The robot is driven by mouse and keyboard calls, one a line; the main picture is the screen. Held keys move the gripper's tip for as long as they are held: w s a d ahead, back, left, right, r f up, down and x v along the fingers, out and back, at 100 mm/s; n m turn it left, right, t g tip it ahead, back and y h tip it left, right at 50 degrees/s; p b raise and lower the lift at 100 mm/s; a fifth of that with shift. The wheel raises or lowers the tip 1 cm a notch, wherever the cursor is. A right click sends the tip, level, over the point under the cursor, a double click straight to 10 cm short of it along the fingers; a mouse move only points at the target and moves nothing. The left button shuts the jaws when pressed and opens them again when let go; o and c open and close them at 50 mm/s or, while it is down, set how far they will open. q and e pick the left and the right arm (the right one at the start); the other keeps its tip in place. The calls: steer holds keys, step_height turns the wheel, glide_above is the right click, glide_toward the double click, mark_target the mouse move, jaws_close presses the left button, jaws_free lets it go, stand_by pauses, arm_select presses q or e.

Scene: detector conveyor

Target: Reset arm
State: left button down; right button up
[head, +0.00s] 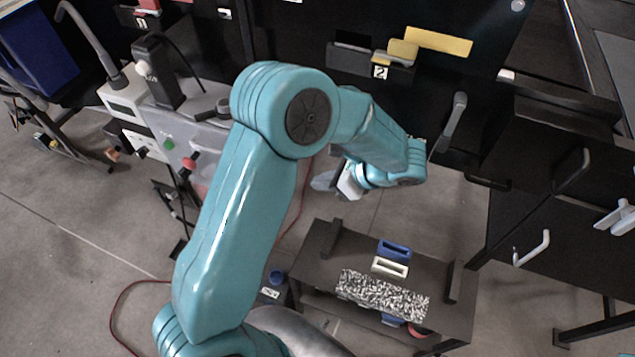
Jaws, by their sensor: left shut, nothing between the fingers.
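My left arm, teal with dark joint caps, rises from the bottom of the head view and bends over to the right. My left gripper (338,184) hangs at its end, grey and white, partly hidden by the arm's own links. It is shut with nothing held. It is above the floor in front of the black cabinet, apart from the low dark table below it. My right gripper is not in view.
The low dark table (318,268) holds a blue frame (394,250), a white frame (390,267) and a speckled block (382,295). A black cabinet (300,38) with handles stands behind. A grey control box (190,140) is at left. Red cable crosses the floor.

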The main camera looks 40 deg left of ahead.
arm_select(q)
steer(key=shift+w+d, duration=0.1)
steer(key=shift+d, duration=0.05)
steer(key=s+d+f+n+t+h, duration=0.1)
steer(key=s+d+f+n+h, duration=0.5)
steer(key=f, duration=0.4)
steer(key=s+d+f+n+t+h, duration=0.2)
steer(key=s+d+f+n+h, duration=0.5)
steer(key=d+f+n, duration=0.3)
steer(key=shift+s+d+f+n, duration=0.2)
steer(key=shift+s+f+n, duration=0.1)
steer(key=shift+s, duration=0.2)
steer(key=shift+a+t, duration=0.15)
steer(key=shift+t, duration=0.15)
